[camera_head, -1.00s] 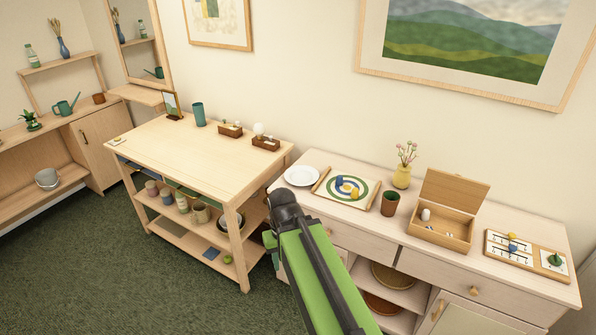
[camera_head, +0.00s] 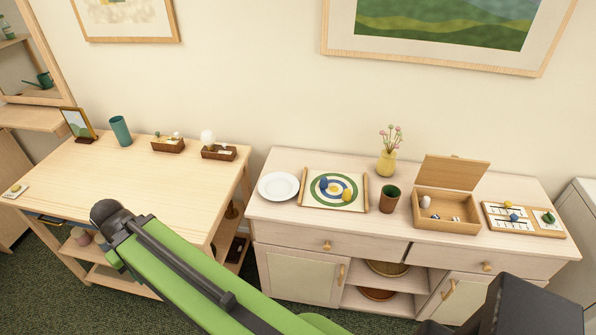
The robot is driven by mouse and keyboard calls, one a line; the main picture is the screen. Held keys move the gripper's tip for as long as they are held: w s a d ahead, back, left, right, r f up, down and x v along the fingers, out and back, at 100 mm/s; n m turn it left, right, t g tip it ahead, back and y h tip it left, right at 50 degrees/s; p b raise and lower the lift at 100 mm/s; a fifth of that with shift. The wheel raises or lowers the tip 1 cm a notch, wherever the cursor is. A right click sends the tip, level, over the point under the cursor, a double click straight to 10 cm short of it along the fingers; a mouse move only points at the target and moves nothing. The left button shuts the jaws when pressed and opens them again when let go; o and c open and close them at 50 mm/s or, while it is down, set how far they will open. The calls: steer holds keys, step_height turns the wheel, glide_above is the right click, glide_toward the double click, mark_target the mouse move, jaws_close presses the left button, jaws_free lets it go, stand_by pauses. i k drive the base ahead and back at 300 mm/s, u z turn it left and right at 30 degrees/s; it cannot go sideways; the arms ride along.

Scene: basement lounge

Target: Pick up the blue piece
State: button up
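A small blue piece (camera_head: 324,183) stands on a board with blue, white and green rings (camera_head: 308,203), left of the middle of the pale cabinet top. A yellow piece (camera_head: 347,195) is close to its right. Another small blue piece (camera_head: 513,217) sits on a lined board (camera_head: 494,226) at the cabinet's right end, with a yellow piece (camera_head: 507,204) just behind it. My green arm link reaches up from the bottom toward the left and ends in a dark joint, well left of both boards. No gripper fingers can be made out.
On the cabinet top (camera_head: 270,210) stand a white plate (camera_head: 278,186), a dark cup (camera_head: 389,199), a yellow vase (camera_head: 387,163) and an open wooden box (camera_head: 447,210). A wooden table (camera_head: 130,180) stands left, with a gap between. Dark green carpet shows at lower left.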

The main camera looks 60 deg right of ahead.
mark_target(323, 184)
steer(key=z, duration=0.35)
steer(key=i, duration=1.2)
steer(key=z, duration=0.6)
steer(key=k, duration=0.55)
steer(key=z, duration=0.25)
steer(key=i, duration=0.6)
steer(key=u, duration=0.15)
